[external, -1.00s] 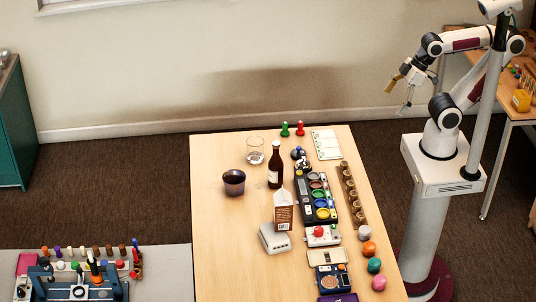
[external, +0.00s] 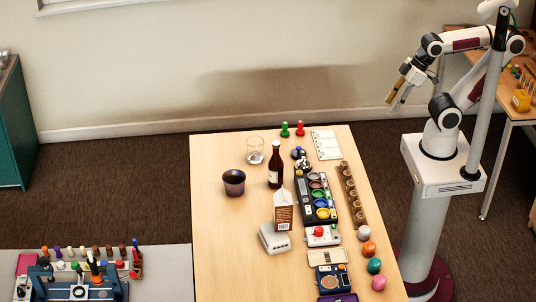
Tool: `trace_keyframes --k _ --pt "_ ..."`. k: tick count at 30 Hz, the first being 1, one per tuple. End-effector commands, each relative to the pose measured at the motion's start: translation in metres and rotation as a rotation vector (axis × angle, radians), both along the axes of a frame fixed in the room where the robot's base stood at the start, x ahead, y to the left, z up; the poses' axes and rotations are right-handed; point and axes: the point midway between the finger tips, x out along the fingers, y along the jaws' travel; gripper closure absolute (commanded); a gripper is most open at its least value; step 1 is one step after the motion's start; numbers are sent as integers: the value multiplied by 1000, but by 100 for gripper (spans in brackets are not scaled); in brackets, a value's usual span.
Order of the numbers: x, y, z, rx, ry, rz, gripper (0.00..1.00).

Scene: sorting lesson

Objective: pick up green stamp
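The green stamp (external: 285,130) stands upright at the far edge of the table, with a round knob on top and a wider base. A red stamp (external: 300,129) of like shape stands close to its right. My gripper (external: 395,98) hangs in the air to the right of the table, well away from the green stamp.
A clear glass (external: 255,150), a brown bottle (external: 275,165) and a dark cup (external: 234,182) stand nearer than the stamps. A white card (external: 326,144) lies to their right. A paint tray (external: 317,197) and a carton (external: 283,211) are farther forward. The table's left side is clear.

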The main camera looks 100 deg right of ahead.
Motion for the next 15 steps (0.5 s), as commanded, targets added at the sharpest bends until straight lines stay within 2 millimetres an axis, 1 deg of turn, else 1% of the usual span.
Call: trace_keyframes --k 5,8,11,15 --pt "2 -2 0 -3 -2 -4 63" --pt "9 -7 2 -14 -10 -14 63" --pt "21 -16 3 -34 -22 -31 63" --pt "45 -35 7 -76 -48 -62 63"
